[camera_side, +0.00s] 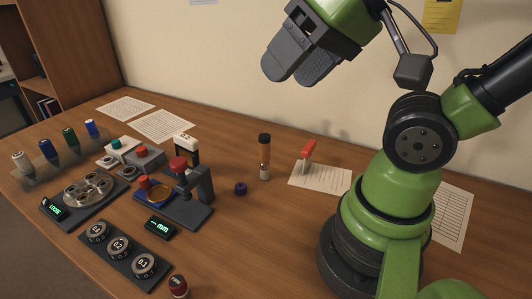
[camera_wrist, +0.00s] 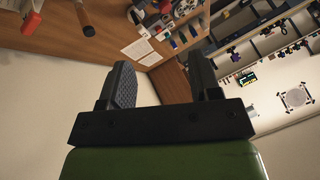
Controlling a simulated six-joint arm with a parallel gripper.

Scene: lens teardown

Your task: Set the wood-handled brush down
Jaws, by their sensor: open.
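What looks like the wood-handled brush (camera_side: 265,160) stands upright on the desk, brown below with a black top. It stands between a small dark purple piece and a paper sheet. It also appears at the top left of the wrist view (camera_wrist: 81,12). My gripper (camera_side: 290,82) is high above the desk, up and to the right of the brush and well apart from it. In the wrist view its two dark fingers (camera_wrist: 163,80) are spread with nothing between them.
A red-handled tool (camera_side: 308,152) stands on a paper sheet (camera_side: 325,180) right of the brush. A dark press-like stand (camera_side: 201,186), a purple ring (camera_side: 240,188), dial gauges (camera_side: 120,246) and several bottles crowd the left. The desk front centre (camera_side: 270,240) is clear.

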